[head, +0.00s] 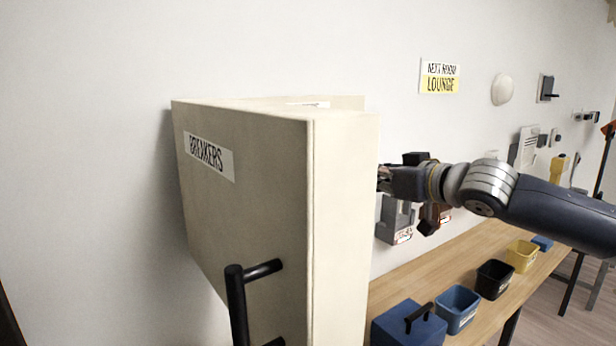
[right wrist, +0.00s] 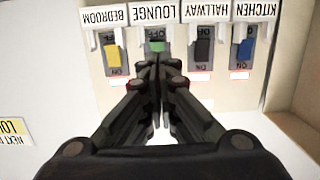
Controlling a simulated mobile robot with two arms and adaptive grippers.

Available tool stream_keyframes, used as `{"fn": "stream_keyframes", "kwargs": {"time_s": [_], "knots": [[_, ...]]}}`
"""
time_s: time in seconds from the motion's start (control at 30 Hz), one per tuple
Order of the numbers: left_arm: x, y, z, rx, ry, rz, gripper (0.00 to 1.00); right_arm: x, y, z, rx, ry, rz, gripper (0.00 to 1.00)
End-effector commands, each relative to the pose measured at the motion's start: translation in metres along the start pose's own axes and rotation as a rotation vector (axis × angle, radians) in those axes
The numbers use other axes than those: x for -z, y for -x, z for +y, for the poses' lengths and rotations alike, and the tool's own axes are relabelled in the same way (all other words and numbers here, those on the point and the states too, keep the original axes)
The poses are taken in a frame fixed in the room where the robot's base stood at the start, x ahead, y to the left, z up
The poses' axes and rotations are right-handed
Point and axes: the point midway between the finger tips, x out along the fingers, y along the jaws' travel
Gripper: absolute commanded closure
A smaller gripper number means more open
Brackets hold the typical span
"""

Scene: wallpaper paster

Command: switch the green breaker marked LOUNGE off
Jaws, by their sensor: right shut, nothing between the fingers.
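In the right wrist view the breakers hang in a row, their labels upside down. The green breaker lever (right wrist: 156,45) sits under the LOUNGE label (right wrist: 153,14). My right gripper (right wrist: 157,58) is shut and empty, its fingertips right at the green lever. They hide the area below it, so I cannot tell whether they touch or which way the lever stands. In the head view the cream breaker box door (head: 245,210), marked BREAKERS, stands open and hides the breakers. My right gripper (head: 384,178) is partly hidden behind the door's edge. My left gripper is out of view.
A yellow lever (right wrist: 113,55) is left of the green one; a black lever (right wrist: 203,50) and a blue lever (right wrist: 243,50) are to its right. The door's black handle (head: 238,300) juts out. A wooden bench (head: 475,262) holds several bins below my right arm.

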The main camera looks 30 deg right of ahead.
Motion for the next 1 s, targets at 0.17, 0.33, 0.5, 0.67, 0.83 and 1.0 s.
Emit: {"fn": "stream_keyframes", "kwargs": {"time_s": [0.17,0.33,0.5,0.67,0.83,1.0], "knots": [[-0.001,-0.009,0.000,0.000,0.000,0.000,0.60,0.014,0.011,0.006,-0.015,-0.011,0.029,1.00],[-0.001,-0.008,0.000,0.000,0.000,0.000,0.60,0.017,0.013,0.006,-0.015,-0.014,0.033,1.00],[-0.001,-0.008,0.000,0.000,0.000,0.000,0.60,0.017,0.012,0.006,-0.015,-0.014,0.033,1.00],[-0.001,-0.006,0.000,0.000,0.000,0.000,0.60,0.017,0.010,0.006,-0.014,-0.014,0.031,1.00],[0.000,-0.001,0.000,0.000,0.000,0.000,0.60,0.018,0.003,0.005,-0.013,-0.012,0.029,1.00],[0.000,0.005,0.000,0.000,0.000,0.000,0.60,0.018,-0.007,0.005,-0.013,-0.012,0.028,1.00]]}}
